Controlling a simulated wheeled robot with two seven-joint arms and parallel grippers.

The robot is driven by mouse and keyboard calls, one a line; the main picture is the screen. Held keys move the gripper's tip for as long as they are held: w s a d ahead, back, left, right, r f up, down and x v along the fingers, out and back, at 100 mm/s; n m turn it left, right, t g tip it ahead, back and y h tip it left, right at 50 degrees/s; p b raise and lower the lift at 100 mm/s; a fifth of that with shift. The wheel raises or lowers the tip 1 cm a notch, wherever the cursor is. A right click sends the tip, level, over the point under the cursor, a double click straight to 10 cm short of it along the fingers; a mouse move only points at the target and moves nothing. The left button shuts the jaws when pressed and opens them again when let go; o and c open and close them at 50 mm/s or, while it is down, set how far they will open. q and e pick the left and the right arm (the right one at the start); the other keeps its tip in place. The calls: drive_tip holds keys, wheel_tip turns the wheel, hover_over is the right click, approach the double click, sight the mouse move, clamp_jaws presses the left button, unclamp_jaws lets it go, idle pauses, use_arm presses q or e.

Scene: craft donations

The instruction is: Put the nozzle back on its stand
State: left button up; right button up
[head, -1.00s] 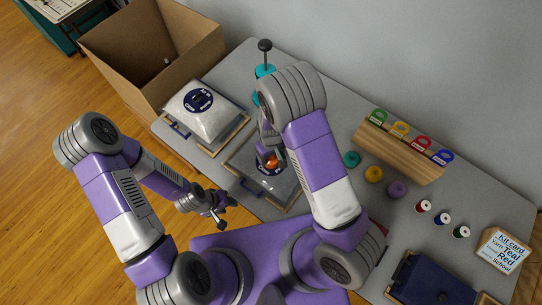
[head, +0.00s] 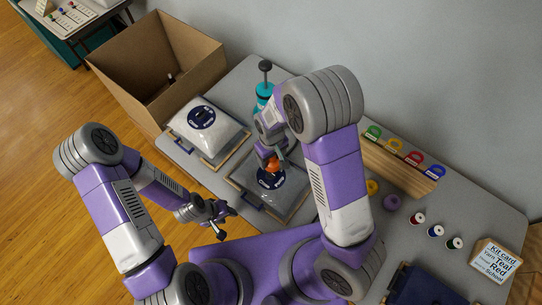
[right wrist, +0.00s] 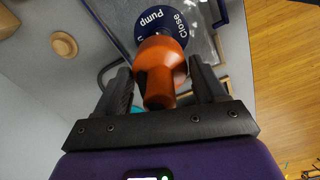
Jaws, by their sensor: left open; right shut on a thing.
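The orange nozzle (head: 272,165) is in the jaws of my right gripper (head: 270,157), above the dark blue valve disc (head: 271,180) of the nearer clear bag. In the right wrist view the nozzle (right wrist: 160,68) sits between both fingers of the right gripper (right wrist: 160,80). The disc (right wrist: 161,22) with "Pump" and "Close" lettering shows behind it. A small round tan wooden piece (right wrist: 64,44) lies on the table there; I cannot tell if it is the stand. The teal pump (head: 264,92) with a black knob stands behind my right wrist. My left gripper (head: 222,220) is open and empty.
A second, puffed bag (head: 205,122) lies on a tray at the left. An open cardboard box (head: 120,95) stands beyond it. A wooden rack (head: 405,170), spools (head: 436,230), a card (head: 495,260) and a blue case (head: 425,287) are at the right. My right arm hides the table's middle.

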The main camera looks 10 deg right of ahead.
drive_tip(key=r+p, duration=0.3)
drive_tip(key=shift+w+a, duration=0.1)
drive_tip(key=shift+w, duration=0.1)
drive_tip(key=shift+w+d+m, duration=0.25)
drive_tip(key=shift+d+m, duration=0.35)
drive_tip(key=shift+d, duration=0.05)
use_arm(q)
wheel_tip(320, 180, up, 7)
drive_tip(key=p, duration=0.2)
use_arm(e)
drive_tip(key=w+d+m, duration=0.4)
drive_tip(key=d+m, duration=0.4)
drive_tip(key=d, duration=0.3)
drive_tip(key=w+d+m, duration=0.4)
drive_tip(key=d+m, duration=0.5)
drive_tip(key=d, duration=0.3)
drive_tip(key=f+b, duration=0.5)
drive_tip(key=f, duration=0.2)
drive_tip(key=f+b, duration=0.5)
drive_tip(key=f, duration=0.2)
drive_tip(key=shift+s+a+b, duration=0.15)
drive_tip(key=shift+s+b, duration=0.05)
drive_tip(key=shift+b, duration=0.15)
use_arm(q)
wheel_tip(320, 180, down, 12)
drive_tip(key=b, duration=0.1)
drive_tip(key=shift+f, duration=0.2)
use_arm(e)
drive_tip(key=shift+f, duration=0.7)
